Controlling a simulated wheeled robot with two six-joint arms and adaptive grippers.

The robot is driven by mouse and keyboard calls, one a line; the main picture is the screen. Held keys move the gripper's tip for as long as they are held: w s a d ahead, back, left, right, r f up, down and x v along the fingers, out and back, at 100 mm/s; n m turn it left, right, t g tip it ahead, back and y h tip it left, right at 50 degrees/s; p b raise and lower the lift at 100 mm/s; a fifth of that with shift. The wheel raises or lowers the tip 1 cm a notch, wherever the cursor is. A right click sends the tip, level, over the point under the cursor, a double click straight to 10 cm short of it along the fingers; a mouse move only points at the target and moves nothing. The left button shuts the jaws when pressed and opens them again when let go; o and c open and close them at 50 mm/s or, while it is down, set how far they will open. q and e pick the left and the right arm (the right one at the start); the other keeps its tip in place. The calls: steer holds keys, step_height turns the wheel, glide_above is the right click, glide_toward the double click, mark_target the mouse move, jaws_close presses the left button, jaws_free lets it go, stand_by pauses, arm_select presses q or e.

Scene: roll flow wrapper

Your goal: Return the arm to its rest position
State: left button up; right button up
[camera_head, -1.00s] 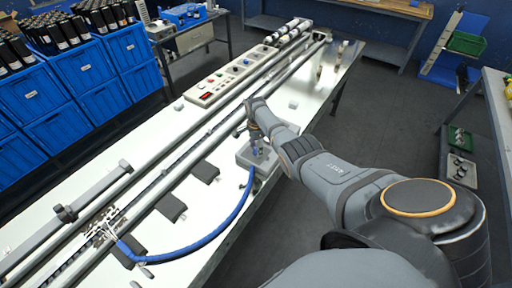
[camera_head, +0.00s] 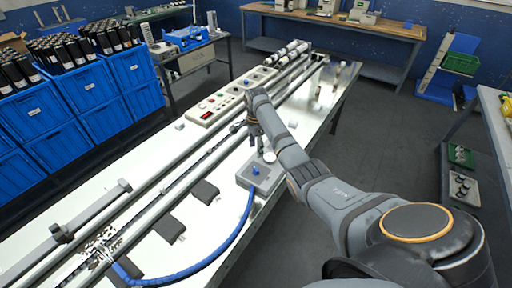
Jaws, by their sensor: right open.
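My right arm comes in from the lower right and reaches over the white bench (camera_head: 210,219). My right gripper (camera_head: 257,146) hangs at the arm's far end, partly hidden behind my own arm links. It is open, and I see nothing held in it. It is just behind and above a grey box (camera_head: 263,182) with a blue knob, at the bench's near right edge. My left arm and left gripper are out of view.
A long roll machine with rails (camera_head: 165,203) and a control panel with buttons (camera_head: 215,107) runs along the bench. A blue hose (camera_head: 228,243) leads from the grey box. Blue crates (camera_head: 85,88) of dark rolls stand at left. Dark floor (camera_head: 395,135) is open at right.

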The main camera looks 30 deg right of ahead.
steer(key=s+a+f+n, duration=0.1)
steer(key=s+f+n, duration=0.1)
steer(key=s+a+f+n, duration=0.1)
steer(key=s+f+n, duration=0.1)
steer(key=s+a+f+n+h, duration=0.1)
steer(key=s+a+f, duration=0.1)
steer(key=f, duration=0.1)
steer(key=shift+n+t, duration=0.4)
steer(key=s+a+r+n+t, duration=0.2)
steer(key=s+a+n, duration=0.4)
steer(key=s, duration=0.6)
steer(key=s+a+r+n+t, duration=0.1)
steer(key=s+a+n, duration=0.2)
steer(key=s+n, duration=0.7)
steer(key=s+d+f+m+g+b, duration=0.1)
steer(key=s+f, duration=0.1)
steer(key=f, duration=1.3)
steer(key=s+d+f+m+g+b, duration=0.1)
steer(key=s+d+f, duration=0.1)
steer(key=f, duration=1.3)
steer(key=s+f+b, duration=0.2)
steer(key=s+f, duration=1.4)
steer(key=s, duration=0.1)
steer(key=shift+s+d+f+g, duration=0.25)
steer(key=shift+s+d+g, duration=0.05)
steer(key=shift+s, duration=0.1)
